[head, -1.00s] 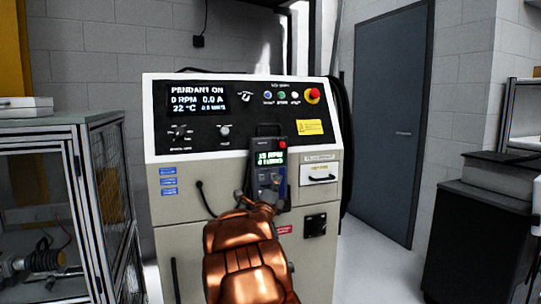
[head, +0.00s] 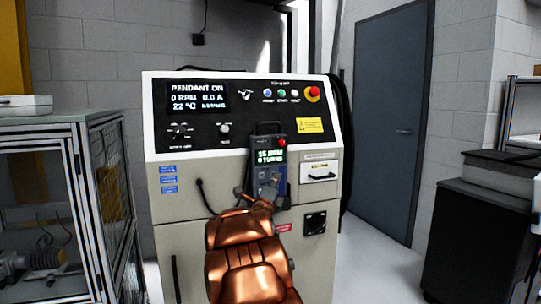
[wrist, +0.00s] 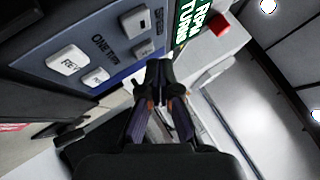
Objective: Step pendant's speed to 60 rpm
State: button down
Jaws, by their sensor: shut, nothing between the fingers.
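The pendant (head: 268,160) is a dark handheld box on the front of the console, with a red button on top. Its green screen (head: 270,156) reads 15 RPM and 0 TURNS. In the wrist view its blue face (wrist: 95,45) is tilted, with a white REV button (wrist: 67,60), a smaller button beside it, and ONE TURN and SPEED labels. A small key (wrist: 144,18) sits by the SPEED label. My gripper (wrist: 160,66) is shut and empty, its tips close to the pendant's keys; contact cannot be told. In the head view my gripper (head: 263,192) covers the pendant's lower part.
The console display (head: 197,97) reads PENDANT ON, 0 RPM, 0.0 A, 22 °C. A red emergency button (head: 312,93) is at its upper right. Floor shows between console and cabinet.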

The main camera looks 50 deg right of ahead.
jog(key=shift+w+d, duration=0.1)
dwell(0.6)
jog(key=shift+w+d+b, duration=0.15)
jog(key=shift+w+b, duration=0.1)
jog(key=shift+b, duration=0.15)
dwell(0.3)
jog(key=shift+s+f+b, duration=0.15)
jog(key=shift+s+b, duration=0.15)
jog(key=shift+b, duration=0.35)
jog(key=shift+s+a, duration=0.1)
jog(key=shift+a, duration=0.15)
jog(key=shift+s, duration=0.1)
